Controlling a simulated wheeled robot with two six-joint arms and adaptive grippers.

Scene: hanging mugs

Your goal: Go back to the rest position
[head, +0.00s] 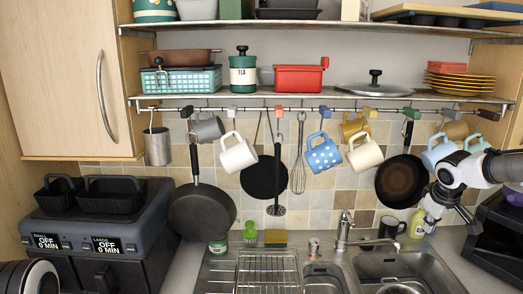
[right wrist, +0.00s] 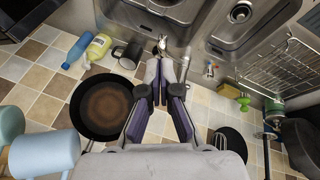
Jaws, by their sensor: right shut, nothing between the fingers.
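My right gripper (head: 427,218) is in front of the wall at the right, above the counter by the sink and right of the dark hanging pan. In the right wrist view its fingers (right wrist: 160,68) are together with nothing between them.
A dark pan (head: 399,182) hangs close to the right gripper. A black mug (head: 391,228) and a yellow-green bottle (head: 418,223) stand on the counter behind the sink (head: 392,262). A black double air fryer (head: 95,232) is at left. Shelves (head: 270,98) run above the rail.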

